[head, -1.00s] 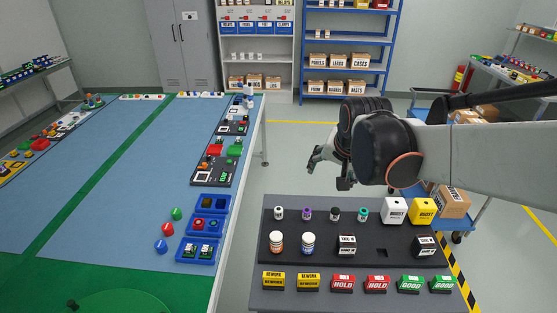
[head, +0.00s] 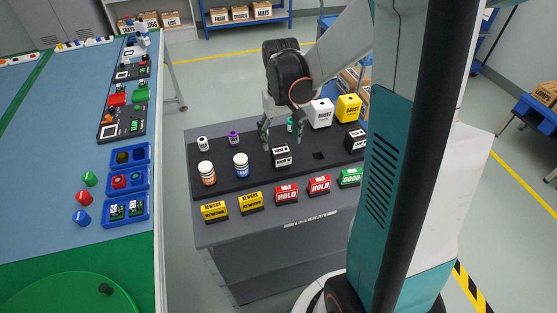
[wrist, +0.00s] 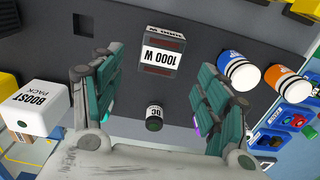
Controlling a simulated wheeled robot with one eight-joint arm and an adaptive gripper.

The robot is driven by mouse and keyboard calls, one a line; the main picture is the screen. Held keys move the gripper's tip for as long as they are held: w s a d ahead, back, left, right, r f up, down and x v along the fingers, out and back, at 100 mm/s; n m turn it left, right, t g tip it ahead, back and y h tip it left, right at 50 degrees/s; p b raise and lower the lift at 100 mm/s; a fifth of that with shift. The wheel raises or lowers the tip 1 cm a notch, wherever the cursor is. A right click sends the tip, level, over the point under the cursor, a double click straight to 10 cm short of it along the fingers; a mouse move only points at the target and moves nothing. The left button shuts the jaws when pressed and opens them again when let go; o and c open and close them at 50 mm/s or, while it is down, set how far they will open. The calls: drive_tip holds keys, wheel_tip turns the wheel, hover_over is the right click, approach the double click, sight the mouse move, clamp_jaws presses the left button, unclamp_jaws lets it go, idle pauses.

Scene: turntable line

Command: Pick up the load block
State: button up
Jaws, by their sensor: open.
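A black block with white labels, one reading 1000 W in the wrist view (wrist: 163,57), stands on the dark tray; it also shows in the head view (head: 282,156). I take it for the load block. My gripper (head: 283,132) is open and empty, fingers pointing down, above and just behind the block in the head view. In the wrist view, the open fingers (wrist: 153,80) stand either side of the picture, with the block between and beyond their tips. A small dark jar marked DC (wrist: 155,117) also lies between the fingers. I see no finger touching the block.
The dark tray (head: 240,182) also holds white-capped bottles (head: 241,166), a second black-and-white block (head: 355,140), and white and yellow boost boxes (head: 320,113). A square recess (head: 318,155) lies right of the block. Yellow and red signs (head: 286,194) line the front edge.

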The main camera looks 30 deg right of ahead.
sight(280, 149)
wheel_tip(280, 149, down, 3)
drive_tip(key=shift+f+b, duration=0.15)
drive_tip(key=shift+b, duration=0.2)
drive_tip(key=shift+s+f+b, duration=0.15)
drive_tip(key=shift+f+b, duration=0.5)
drive_tip(key=shift+f, duration=0.75)
drive_tip(key=shift+s+f+b, duration=0.1)
drive_tip(key=shift+f+b, duration=0.55)
drive_tip(key=shift+f, duration=0.7)
drive_tip(key=shift+r, duration=0.1)
drive_tip(key=c, duration=1.6)
drive_tip(key=shift+o, duration=0.2)
